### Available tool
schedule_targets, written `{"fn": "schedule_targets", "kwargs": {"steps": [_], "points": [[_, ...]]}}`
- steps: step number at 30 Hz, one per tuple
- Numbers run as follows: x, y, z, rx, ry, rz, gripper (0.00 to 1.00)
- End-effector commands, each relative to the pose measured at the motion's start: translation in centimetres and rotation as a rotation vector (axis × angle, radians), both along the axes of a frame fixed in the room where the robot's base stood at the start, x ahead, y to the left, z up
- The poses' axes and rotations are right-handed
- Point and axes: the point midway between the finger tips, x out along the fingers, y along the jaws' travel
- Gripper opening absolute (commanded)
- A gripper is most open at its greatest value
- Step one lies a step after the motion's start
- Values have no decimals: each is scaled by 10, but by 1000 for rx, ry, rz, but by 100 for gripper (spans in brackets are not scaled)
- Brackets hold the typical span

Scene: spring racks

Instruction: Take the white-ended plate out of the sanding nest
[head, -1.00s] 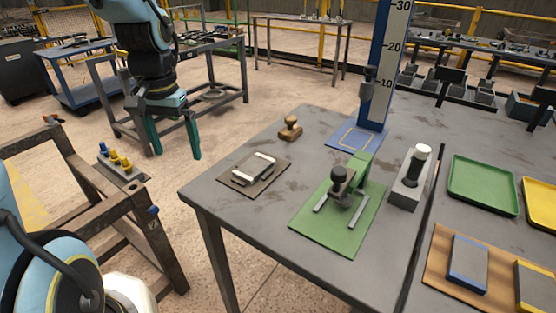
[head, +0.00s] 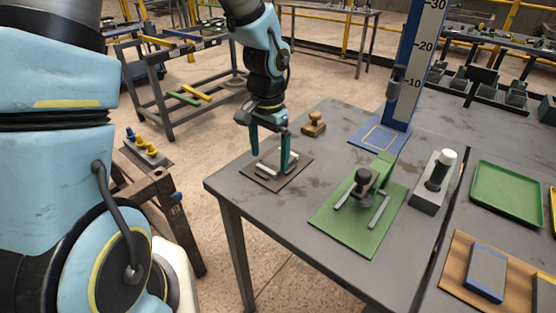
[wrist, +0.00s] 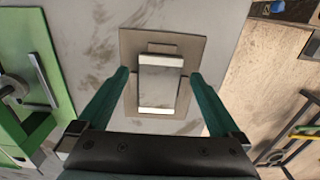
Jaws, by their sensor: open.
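The white-ended plate (wrist: 158,84) is a grey plate with a white strip at each end. In the wrist view it lies in the sanding nest (wrist: 194,49), a flat brown base on the grey table. In the head view the plate (head: 280,163) is partly hidden behind my fingers, and the nest's brown base (head: 276,185) shows around it. My gripper (head: 268,163) is open with teal fingers, just above the nest. In the wrist view the open fingers (wrist: 159,76) stand on either side of the plate, with a gap on each side.
A wooden-handled block (head: 314,124) stands behind the nest. To the right are a green mat (head: 343,238) with a clamp fixture, a blue mat with a tall height scale (head: 412,70), and a grey holder (head: 429,196). The table's left edge is close to the nest.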

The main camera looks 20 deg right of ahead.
Motion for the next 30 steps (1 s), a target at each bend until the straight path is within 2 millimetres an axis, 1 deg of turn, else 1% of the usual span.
{"fn": "schedule_targets", "kwargs": {"steps": [3, 6, 13, 14, 30], "points": [[0, 0, -16, 1, 2, -1, 100], [0, 0, -23, 1, 0, 1, 100], [0, 0, -24, 0, -1, 2, 100], [0, 0, -24, 0, -1, 2, 98], [0, 0, -24, 0, -1, 1, 37]]}}
